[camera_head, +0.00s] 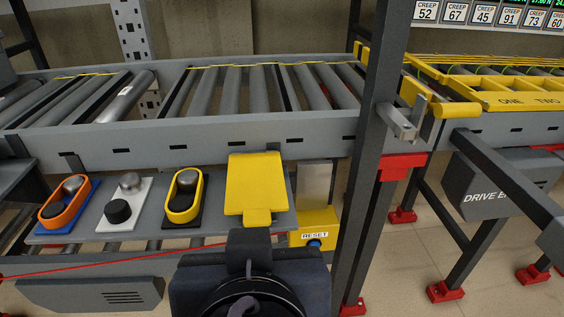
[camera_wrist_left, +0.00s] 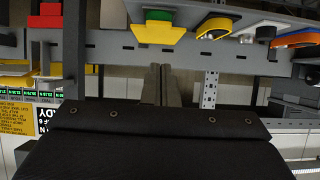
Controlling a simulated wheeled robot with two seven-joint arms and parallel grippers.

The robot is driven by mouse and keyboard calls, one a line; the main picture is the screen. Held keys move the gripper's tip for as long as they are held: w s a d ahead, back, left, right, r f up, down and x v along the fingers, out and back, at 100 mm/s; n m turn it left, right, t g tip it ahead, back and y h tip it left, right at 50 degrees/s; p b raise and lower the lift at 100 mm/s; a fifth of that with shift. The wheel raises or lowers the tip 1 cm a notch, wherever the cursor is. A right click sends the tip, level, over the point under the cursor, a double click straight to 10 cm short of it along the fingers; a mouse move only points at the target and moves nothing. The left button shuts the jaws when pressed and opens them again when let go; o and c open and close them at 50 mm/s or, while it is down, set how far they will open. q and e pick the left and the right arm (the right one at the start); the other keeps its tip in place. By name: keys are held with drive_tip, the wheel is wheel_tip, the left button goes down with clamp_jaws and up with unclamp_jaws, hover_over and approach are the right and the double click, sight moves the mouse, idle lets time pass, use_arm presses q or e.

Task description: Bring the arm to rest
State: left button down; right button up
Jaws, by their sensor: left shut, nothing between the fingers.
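My left gripper (camera_wrist_left: 159,85) shows in the left wrist view, with its two dark fingers together and nothing between them. In the head view a dark part of my arm stands at the bottom middle, just in front of the control panel; its fingertips cannot be made out there. A yellow flap (camera_head: 254,184) on the panel lies just beyond it. In the wrist view, which is upside down, the flap is a yellow and green piece (camera_wrist_left: 155,32) above the fingers, and a gap to them seems visible. My right gripper is in neither view.
The panel holds an orange-ringed control (camera_head: 50,218), a black knob (camera_head: 118,211), a yellow-ringed control (camera_head: 172,213) and a yellow RESET box (camera_head: 325,218). The roller conveyor's side rail (camera_head: 200,145) runs behind. A dark post (camera_head: 373,150) stands to the right. A red cord (camera_head: 100,262) crosses low at left.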

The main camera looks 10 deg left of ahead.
use_arm(q)
drive_tip(key=a+f+g+h, duration=0.2)
drive_tip(key=a+f, duration=0.2)
drive_tip(key=f, duration=0.4)
drive_tip(key=a+f+m+g+h, duration=0.1)
drive_tip(key=a+f+g+h, duration=0.2)
drive_tip(key=a+f, duration=0.3)
drive_tip(key=a+f+g+h, duration=0.2)
drive_tip(key=a+f, duration=0.1)
drive_tip(key=f, duration=0.6)
wheel_tip(320, 180, up, 29)
drive_tip(key=p, duration=2.9)
drive_tip(key=shift+w+f+t, duration=0.15)
drive_tip(key=shift+w+t, duration=0.15)
drive_tip(key=shift+w, duration=0.15)
